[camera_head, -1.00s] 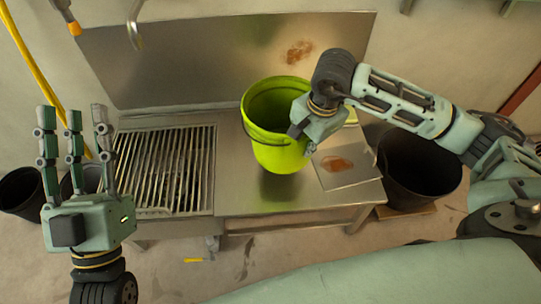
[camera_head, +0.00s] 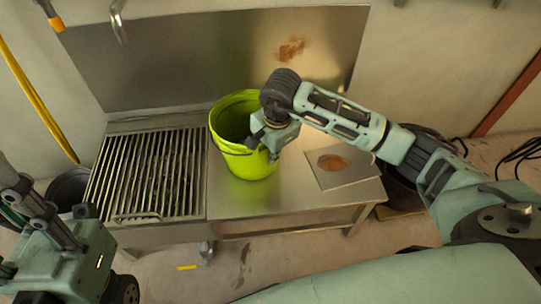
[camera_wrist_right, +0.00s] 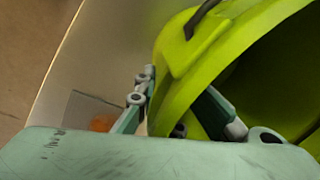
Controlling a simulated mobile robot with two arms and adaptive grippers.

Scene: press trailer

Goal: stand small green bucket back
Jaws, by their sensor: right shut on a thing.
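The small green bucket (camera_head: 232,128) is upright, with its open mouth up, over the steel table just right of the grate. I cannot tell whether its base touches the steel. My right gripper (camera_head: 265,146) is shut on the bucket's right side wall near the rim. In the right wrist view the fingers (camera_wrist_right: 170,118) straddle the green wall (camera_wrist_right: 178,82), one outside and one inside, and the dark handle shows above. My left gripper (camera_head: 40,205) is at the left edge, partly cut off, with its fingers apart and empty.
The steel table (camera_head: 290,190) has a slatted grate (camera_head: 150,175) on its left. A square plate with a rusty patch (camera_head: 340,168) lies to the right. A steel splashback (camera_head: 200,60) stands behind. Dark bins stand on the floor at the left (camera_head: 68,190) and right, the latter mostly behind my arm.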

